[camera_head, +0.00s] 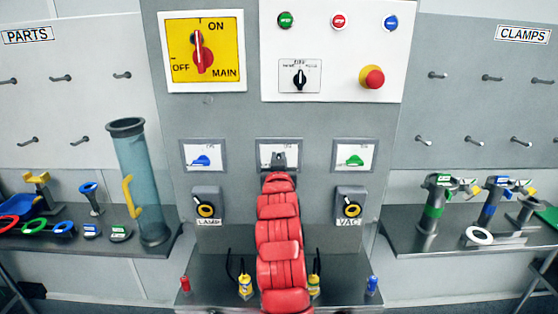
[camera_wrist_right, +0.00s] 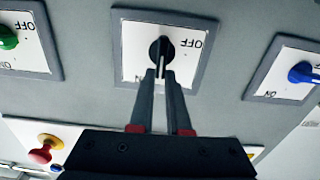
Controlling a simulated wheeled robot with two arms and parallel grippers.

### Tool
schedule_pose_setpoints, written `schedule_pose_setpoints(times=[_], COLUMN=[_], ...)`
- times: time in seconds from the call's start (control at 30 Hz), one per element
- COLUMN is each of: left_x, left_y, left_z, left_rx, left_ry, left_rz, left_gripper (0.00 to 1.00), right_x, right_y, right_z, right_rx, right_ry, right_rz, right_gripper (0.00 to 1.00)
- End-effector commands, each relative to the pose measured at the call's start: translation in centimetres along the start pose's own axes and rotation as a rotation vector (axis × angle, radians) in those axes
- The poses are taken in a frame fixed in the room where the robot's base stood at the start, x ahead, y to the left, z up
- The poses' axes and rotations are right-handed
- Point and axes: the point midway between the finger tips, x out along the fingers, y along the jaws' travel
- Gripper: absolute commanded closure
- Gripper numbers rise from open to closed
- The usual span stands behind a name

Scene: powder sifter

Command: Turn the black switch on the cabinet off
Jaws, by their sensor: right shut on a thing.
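The black switch (camera_wrist_right: 160,46) sits on a small white plate with a grey frame, between the green and blue switches. My right gripper (camera_wrist_right: 162,74) is shut on its knob, with a fingertip on each side. The white mark on the knob runs nearly straight up and down in the right wrist view. That view is upside down, and an OFF label shows on the plate beside the knob. In the head view my right gripper (camera_head: 279,161) covers most of this switch at the middle plate (camera_head: 262,147). My left gripper is not in view.
The blue switch (camera_head: 201,160) and green switch (camera_head: 355,160) flank it closely. Above are a yellow MAIN switch (camera_head: 206,52), another black knob (camera_head: 300,79) and a red mushroom button (camera_head: 372,78). Lamp (camera_head: 205,209) and vac (camera_head: 351,207) knobs sit below. Side shelves hold parts and clamps.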

Motion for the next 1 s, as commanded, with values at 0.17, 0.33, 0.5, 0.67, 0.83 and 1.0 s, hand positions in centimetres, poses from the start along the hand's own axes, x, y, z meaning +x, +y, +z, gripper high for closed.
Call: schedule_pose_setpoints(times=[0.17,0.33,0.5,0.67,0.83,1.0], left_x=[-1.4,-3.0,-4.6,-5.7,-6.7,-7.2], left_y=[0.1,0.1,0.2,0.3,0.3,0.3], left_z=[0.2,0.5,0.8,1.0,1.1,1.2], left_rx=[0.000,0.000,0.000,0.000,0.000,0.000], left_ry=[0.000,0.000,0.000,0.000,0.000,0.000], left_rz=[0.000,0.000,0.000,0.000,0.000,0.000], left_gripper=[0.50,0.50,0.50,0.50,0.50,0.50], right_x=[0.0,0.0,0.0,0.0,0.0,0.0], right_y=[-0.3,-0.7,-1.0,-1.4,-1.7,-2.0], right_z=[0.4,0.6,0.7,0.9,0.9,1.0], right_rx=[-0.085,-0.219,-0.379,-0.533,-0.693,-0.855], right_ry=[-0.001,0.002,0.001,-0.002,0.001,0.001], right_rz=[-0.001,-0.001,0.000,0.000,0.000,0.000], right_gripper=[1.00,1.00,1.00,1.00,1.00,1.00])
